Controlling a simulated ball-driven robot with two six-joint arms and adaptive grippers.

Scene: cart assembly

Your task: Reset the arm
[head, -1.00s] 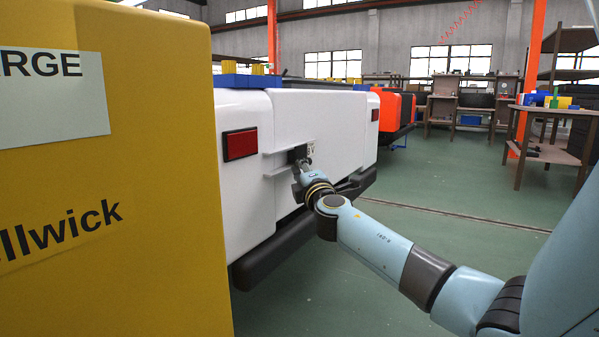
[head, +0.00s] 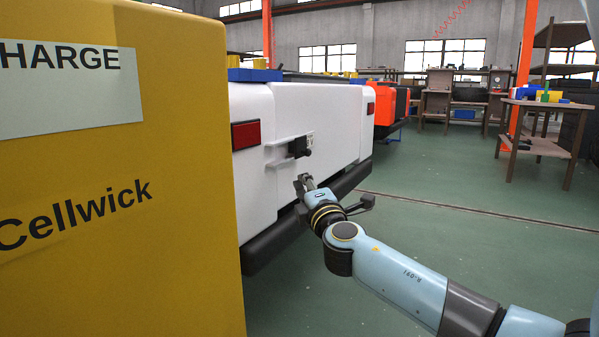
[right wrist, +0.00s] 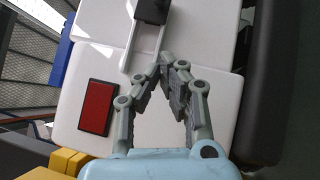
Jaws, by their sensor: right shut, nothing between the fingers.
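My right gripper (head: 304,182) is in front of the rear of the white cart (head: 340,125), below a small black block (head: 299,147) on the cart's rear face. It is shut and empty, and apart from the black block. In the right wrist view the two fingers of my right gripper (right wrist: 168,66) meet near their tips. Ahead of them is the black block (right wrist: 152,10) at the top, with a pale rail (right wrist: 158,45) beside it. My left gripper is not in view.
A yellow cabinet (head: 110,230) marked "Cellwick" stands close on the left. The cart has a red light (head: 245,134) and a black bumper (head: 272,243). An orange cart (head: 385,105) and a wooden table (head: 545,104) are farther back.

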